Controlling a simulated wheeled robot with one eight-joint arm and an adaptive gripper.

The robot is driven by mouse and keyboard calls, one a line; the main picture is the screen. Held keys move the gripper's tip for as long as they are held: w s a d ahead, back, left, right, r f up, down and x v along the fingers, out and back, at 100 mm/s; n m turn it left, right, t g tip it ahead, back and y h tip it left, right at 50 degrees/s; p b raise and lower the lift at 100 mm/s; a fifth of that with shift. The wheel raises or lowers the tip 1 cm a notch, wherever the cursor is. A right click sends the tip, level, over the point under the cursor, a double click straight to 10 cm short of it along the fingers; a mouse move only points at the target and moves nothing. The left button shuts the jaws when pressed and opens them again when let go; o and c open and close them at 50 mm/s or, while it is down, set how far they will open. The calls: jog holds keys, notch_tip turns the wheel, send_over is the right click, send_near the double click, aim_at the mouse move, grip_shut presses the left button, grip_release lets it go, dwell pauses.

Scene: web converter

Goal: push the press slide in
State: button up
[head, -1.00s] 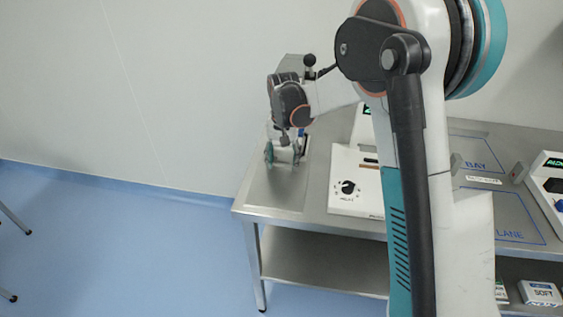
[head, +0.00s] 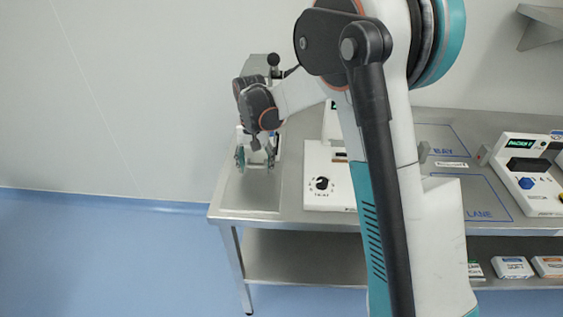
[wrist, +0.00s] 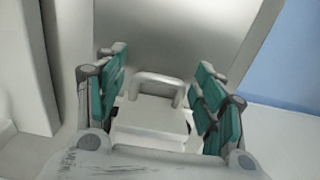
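In the wrist view, a pale block with a raised U-shaped handle (wrist: 158,78), apparently the press slide, lies between the two teal-padded fingers of my gripper (wrist: 160,62). My gripper is open, with one finger on each side of the handle and visible gaps between. I cannot tell whether anything touches the block. In the head view, my gripper (head: 256,158) points down over the left end of the steel table. The grey press (head: 258,66) with a black ball knob shows behind my wrist, which hides most of it; the slide cannot be made out there.
A white box with a black dial (head: 322,184) stands just right of my gripper. The steel table (head: 250,196) is bare at its front left corner. Another white device (head: 520,165) with a green display stands at the right. My arm covers the table's middle.

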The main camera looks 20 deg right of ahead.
jog(key=s+a, duration=0.2)
jog(key=s, duration=0.3)
jog(key=s+a, duration=0.1)
jog(key=s, duration=0.4)
jog(key=s+a, duration=0.2)
jog(key=s, duration=0.3)
jog(key=shift+s+a+r, duration=0.15)
jog(key=shift+a+r, duration=0.15)
jog(key=shift+r, duration=0.1)
notch_tip(320, 180, up, 14)
jog(key=p, duration=1)
jog(key=s+d+r+n+t+b, duration=0.2)
jog(key=s+d+b, duration=0.4)
jog(key=d, duration=0.4)
jog(key=shift+s+d+r+t, duration=0.15)
jog(key=shift+s+r+t, duration=0.4)
jog(key=shift+t, duration=0.65)
jog(key=s+d+n+t+b, duration=0.1)
jog(key=s+d+n+t, duration=0.1)
jog(key=s, duration=0.4)
jog(key=shift+s+d+r+t, duration=0.15)
jog(key=shift+s+d+t, duration=0.25)
jog(key=shift+d, duration=0.4)
